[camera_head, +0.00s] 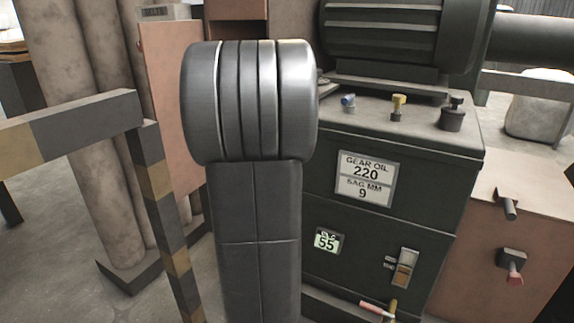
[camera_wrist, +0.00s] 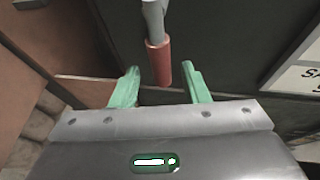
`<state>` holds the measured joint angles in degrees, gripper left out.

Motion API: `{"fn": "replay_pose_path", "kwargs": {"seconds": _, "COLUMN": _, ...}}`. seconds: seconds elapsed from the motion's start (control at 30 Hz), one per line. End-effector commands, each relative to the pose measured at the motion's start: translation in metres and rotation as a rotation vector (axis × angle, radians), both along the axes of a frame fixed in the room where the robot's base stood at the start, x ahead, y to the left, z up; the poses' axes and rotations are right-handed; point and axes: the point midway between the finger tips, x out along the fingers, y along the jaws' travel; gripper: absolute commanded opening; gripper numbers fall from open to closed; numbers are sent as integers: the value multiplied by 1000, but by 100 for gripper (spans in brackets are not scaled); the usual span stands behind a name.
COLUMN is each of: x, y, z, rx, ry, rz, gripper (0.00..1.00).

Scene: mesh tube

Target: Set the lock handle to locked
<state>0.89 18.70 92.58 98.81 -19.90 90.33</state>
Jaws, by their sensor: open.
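A handle with a grey shaft and a red grip (camera_wrist: 158,62) hangs down from the top of the wrist view. The end of its red grip lies between the two green fingers of my gripper (camera_wrist: 159,70). The fingers are open, with a gap on each side of the grip. In the head view my arm stands in front of the dark machine cabinet (camera_head: 425,175) and hides its left part. My gripper and this handle are hidden there. I cannot tell from the frames which lock position the handle is in.
A sign reading gear oil 220 (camera_head: 366,178) is on the cabinet. Below it are a small 55 label (camera_head: 326,241), a switch (camera_head: 404,268) and a red-handled lever (camera_head: 374,307). A striped railing (camera_head: 158,180) stands left. A brown box (camera_head: 500,235) with knobs stands right.

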Motion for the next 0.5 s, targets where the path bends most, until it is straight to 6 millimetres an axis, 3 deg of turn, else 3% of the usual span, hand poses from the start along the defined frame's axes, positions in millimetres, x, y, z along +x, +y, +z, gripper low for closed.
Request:
{"fn": "replay_pose_path", "kwargs": {"seconds": 0.3, "x": -59, "y": 25, "z": 31, "rx": -1, "ry": -2, "rz": 3, "gripper": 41}}
{"fn": "replay_pose_path", "kwargs": {"seconds": 0.5, "x": -84, "y": 35, "z": 41, "rx": 0, "ry": -1, "rz": 2, "gripper": 41}}
